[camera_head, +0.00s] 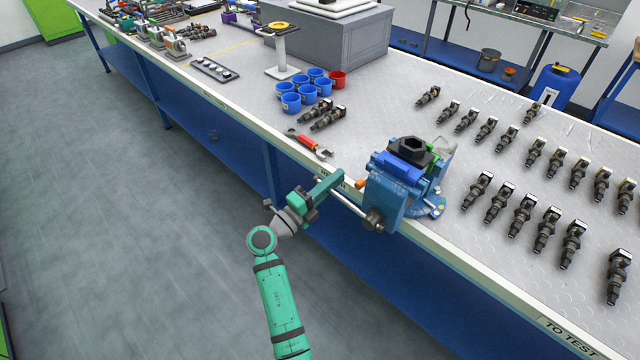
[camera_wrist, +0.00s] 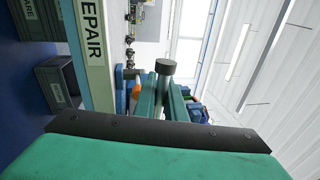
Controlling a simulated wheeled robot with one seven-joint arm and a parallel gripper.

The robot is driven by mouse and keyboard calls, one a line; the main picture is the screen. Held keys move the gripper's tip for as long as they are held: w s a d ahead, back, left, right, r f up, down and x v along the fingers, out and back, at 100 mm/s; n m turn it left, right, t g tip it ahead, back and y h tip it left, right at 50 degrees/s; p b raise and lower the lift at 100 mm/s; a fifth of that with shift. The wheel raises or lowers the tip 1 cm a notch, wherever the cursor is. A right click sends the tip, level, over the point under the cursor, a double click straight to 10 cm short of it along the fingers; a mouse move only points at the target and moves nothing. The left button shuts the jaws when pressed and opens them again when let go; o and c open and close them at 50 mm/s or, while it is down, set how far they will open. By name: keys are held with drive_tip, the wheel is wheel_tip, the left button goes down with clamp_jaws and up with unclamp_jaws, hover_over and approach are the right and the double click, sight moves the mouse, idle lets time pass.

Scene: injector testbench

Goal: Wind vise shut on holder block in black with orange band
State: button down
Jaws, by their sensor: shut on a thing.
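The blue vise (camera_head: 388,200) stands at the bench's front edge. The black holder block (camera_head: 411,148), with a hexagonal opening on top, sits upright between its blue jaws. I cannot make out an orange band on the block, nor whether both jaws touch it. The vise's metal handle bar (camera_head: 351,206) slants from the dark screw head to my green gripper. My gripper (camera_head: 336,181) is shut on the handle bar, in front of the bench edge. In the wrist view a dark round knob (camera_wrist: 165,67) shows at the green fingers (camera_wrist: 160,98). A small orange piece (camera_head: 361,183) is beside the vise.
A red wrench-like tool (camera_head: 308,144) lies left of the vise near the edge. Blue cups (camera_head: 291,103) and a red cup (camera_head: 338,79) stand behind it. The floor (camera_head: 130,220) left of my arm is clear.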

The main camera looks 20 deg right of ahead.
drive_tip(key=shift+s+d+r, duration=0.15)
drive_tip(key=shift+d+r, duration=0.05)
drive_tip(key=shift+d, duration=0.15)
drive_tip(key=c, duration=1.8)
unclamp_jaws()
drive_tip(key=shift+d, duration=0.15)
drive_tip(key=shift+a+f, duration=0.1)
drive_tip(key=shift+a, duration=0.15)
drive_tip(key=v, duration=1)
drive_tip(key=shift+a, duration=0.25)
drive_tip(key=shift+f, duration=0.1)
